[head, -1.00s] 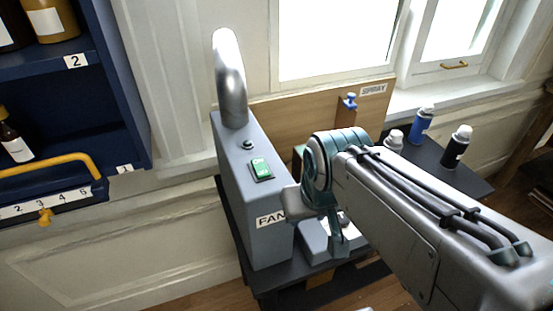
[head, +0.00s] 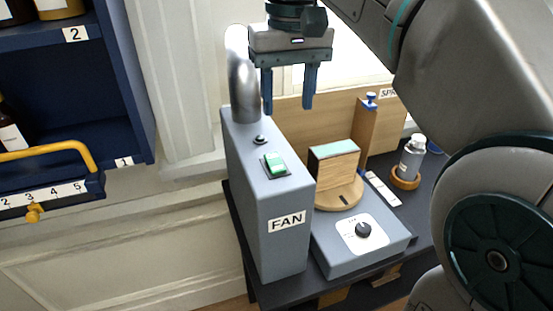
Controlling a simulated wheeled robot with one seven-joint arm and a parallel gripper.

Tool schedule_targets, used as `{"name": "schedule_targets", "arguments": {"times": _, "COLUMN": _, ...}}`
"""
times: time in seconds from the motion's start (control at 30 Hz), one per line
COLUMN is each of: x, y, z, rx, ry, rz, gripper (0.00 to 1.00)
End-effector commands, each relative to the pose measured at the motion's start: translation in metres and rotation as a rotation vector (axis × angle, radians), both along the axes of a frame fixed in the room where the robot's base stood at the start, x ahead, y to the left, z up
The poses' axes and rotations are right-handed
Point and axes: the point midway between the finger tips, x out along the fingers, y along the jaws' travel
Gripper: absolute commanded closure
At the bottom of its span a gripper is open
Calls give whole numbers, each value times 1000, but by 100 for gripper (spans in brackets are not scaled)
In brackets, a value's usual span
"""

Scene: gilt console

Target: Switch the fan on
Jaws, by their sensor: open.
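The fan is a grey upright box (head: 262,215) labelled FAN, with a silver curved duct (head: 243,85) rising from its back. A green rocker switch (head: 275,163) sits in a dark frame on its top face. A small dark round button or lamp (head: 260,140) is behind the switch. My gripper (head: 289,106) points down with two blue-grey fingers apart and nothing between them. In the picture it is above the switch and slightly right of it, beside the duct. It does not appear to touch the fan.
A grey control box with a dark knob (head: 363,230) stands right of the fan. Behind it are a wooden block on a round base (head: 338,192) and a spray bottle (head: 412,158) in a wooden ring. A blue shelf (head: 75,110) with a yellow handle is at left.

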Motion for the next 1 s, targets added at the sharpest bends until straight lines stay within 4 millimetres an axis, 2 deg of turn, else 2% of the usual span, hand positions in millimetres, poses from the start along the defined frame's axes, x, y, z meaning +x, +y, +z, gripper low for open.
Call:
{"name": "schedule_targets", "arguments": {"times": 0.2, "x": 3, "y": 15, "z": 11, "rx": -13, "ry": 33, "rz": 31, "gripper": 51}}
{"name": "schedule_targets", "arguments": {"times": 0.37, "x": 3, "y": 17, "z": 4, "rx": -14, "ry": 40, "rz": 34, "gripper": 51}}
{"name": "schedule_targets", "arguments": {"times": 1.0, "x": 2, "y": 16, "z": -107, "rx": -14, "ry": 39, "rz": 34, "gripper": 51}}
